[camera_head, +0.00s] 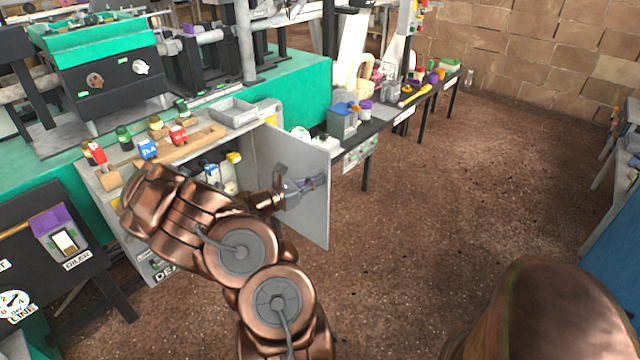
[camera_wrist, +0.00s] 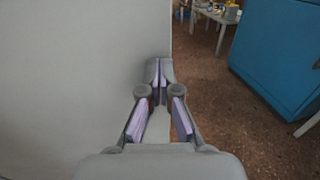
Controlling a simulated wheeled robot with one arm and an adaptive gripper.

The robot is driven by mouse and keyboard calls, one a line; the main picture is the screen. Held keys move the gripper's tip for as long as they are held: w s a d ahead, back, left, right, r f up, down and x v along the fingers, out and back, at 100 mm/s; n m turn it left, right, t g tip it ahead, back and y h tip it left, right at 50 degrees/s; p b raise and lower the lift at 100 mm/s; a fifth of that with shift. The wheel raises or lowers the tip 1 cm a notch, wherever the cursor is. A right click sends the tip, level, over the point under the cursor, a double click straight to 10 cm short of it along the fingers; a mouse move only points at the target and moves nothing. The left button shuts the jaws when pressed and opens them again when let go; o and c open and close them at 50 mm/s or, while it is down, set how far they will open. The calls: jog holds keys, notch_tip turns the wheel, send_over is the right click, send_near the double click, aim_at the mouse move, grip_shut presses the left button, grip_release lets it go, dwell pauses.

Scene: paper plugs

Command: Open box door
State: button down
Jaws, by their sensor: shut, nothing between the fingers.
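The grey box door (camera_head: 305,205) stands swung wide open from the box (camera_head: 112,215), and the inside of the box shows bottles and small items behind my arm. My gripper (camera_head: 318,181) is at the door's inner face, near its free edge. In the wrist view the door (camera_wrist: 80,75) fills the left side as a flat grey panel. My gripper (camera_wrist: 160,72) is shut and empty there, its fingertips together by the door's edge. I cannot tell whether the fingers touch the door.
Red, blue and green-capped items stand on the box top by a wooden block (camera_head: 180,148). A black bench (camera_head: 400,110) with tools runs behind the door. A blue cabinet (camera_wrist: 275,55) stands at the right in the wrist view. The brown floor right of the door is clear.

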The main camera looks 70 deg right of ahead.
dwell(0.3)
jog(key=s+a+p+v, duration=0.1)
jog(key=s+a+v, duration=0.1)
jog(key=v, duration=1.1)
jog(key=shift+s+a+p, duration=0.2)
jog(key=shift+a+p, duration=0.05)
jog(key=shift+p, duration=0.1)
jog(key=s+a+r+m+y, duration=0.4)
jog(key=a+r+m+y, duration=0.3)
jog(key=a, duration=0.4)
jog(key=s+a+r+m+t+y, duration=0.15)
jog(key=a+t+y, duration=0.25)
jog(key=a, duration=1.1)
jog(key=s+a+m+t+y, duration=0.1)
jog(key=a+m+t+y, duration=0.25)
jog(key=a, duration=1.15)
notch_tip(320, 180, up, 23)
jog(key=s+p, duration=0.1)
jog(key=p, duration=2.1)
jog(key=shift+s+n+t, duration=0.35)
jog(key=shift+n, duration=0.05)
